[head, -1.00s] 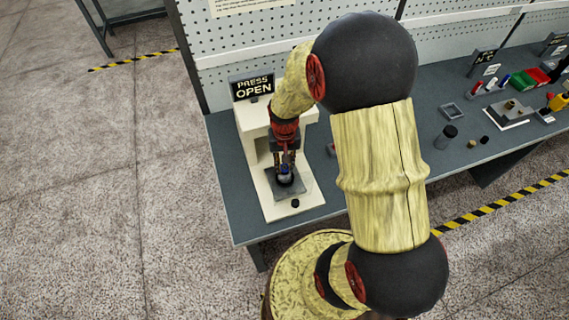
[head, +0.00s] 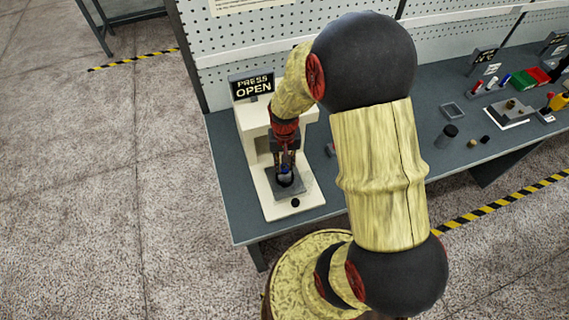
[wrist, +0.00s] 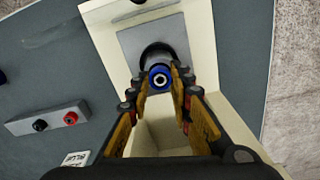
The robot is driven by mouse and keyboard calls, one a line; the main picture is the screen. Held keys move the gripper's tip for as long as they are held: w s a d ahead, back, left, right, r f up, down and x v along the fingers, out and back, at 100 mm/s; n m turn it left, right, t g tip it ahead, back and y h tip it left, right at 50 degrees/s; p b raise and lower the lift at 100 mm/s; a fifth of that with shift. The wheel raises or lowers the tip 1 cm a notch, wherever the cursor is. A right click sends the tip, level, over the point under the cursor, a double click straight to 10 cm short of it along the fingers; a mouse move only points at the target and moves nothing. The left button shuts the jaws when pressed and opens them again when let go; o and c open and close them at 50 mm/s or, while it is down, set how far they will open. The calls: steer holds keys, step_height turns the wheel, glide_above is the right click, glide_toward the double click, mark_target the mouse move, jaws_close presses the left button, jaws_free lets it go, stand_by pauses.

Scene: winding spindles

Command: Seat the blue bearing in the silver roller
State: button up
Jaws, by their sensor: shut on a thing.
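The blue bearing (wrist: 153,79) is a small blue ring with a pale inner ring and a dark centre. My gripper (wrist: 161,75) is shut on it, one finger on each side. The silver roller (head: 285,180) stands upright on the press's grey plate, and it looks dark in the wrist view (wrist: 157,52). The bearing is at the roller's top end; I cannot tell whether it is inside the bore or just above it. My fingers and wrist partly hide both in the head view.
The cream press (head: 306,196) surrounds my gripper, with a sign (head: 253,86) reading "PRESS OPEN" and a black knob (head: 295,202) in front. A grey block with a black and a red button (wrist: 47,122) sits beside it. Bins and small parts lie farther right on the bench.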

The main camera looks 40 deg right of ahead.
steer(key=shift+f, duration=0.45)
stand_by(0.5)
steer(key=o, duration=1)
steer(key=shift+r, duration=0.1)
step_height(320, 180, up, 12)
stand_by(0.6)
